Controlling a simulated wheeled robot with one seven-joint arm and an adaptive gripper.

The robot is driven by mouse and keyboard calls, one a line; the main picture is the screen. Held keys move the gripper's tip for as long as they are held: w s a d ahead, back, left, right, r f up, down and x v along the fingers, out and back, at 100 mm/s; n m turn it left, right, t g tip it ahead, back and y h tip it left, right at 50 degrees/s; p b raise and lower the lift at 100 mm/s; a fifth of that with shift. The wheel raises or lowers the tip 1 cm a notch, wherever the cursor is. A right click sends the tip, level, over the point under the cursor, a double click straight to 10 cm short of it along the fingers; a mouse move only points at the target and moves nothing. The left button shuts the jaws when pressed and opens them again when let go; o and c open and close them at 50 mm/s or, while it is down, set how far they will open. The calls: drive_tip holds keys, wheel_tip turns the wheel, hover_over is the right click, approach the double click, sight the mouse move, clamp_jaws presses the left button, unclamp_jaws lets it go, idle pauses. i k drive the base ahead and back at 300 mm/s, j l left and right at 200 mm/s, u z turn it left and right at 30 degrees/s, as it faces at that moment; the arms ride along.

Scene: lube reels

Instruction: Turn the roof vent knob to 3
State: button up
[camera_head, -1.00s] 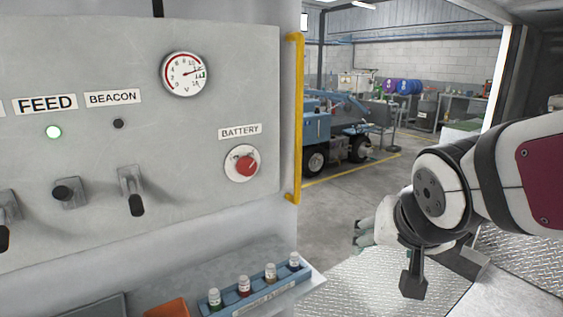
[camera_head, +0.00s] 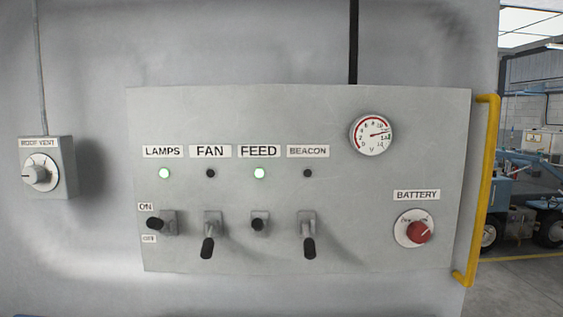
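The roof vent knob (camera_head: 37,175) is a round grey-white knob on a small grey box (camera_head: 66,165) on the wall, at the far left of the head view. A label reading ROOF VENT (camera_head: 40,143) sits above it. The dial marks around the knob are too small to read, so I cannot tell its setting. My gripper is not in the head view now, and nothing covers the knob.
A grey switch panel (camera_head: 230,110) stands right of the knob, with lever switches, a round gauge (camera_head: 373,134) and a red battery knob (camera_head: 418,232). The LAMPS and FEED lights glow green. A yellow handrail (camera_head: 486,190) runs along the panel's right edge.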

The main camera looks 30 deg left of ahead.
sight(33, 174)
drive_tip(key=u, duration=2.2)
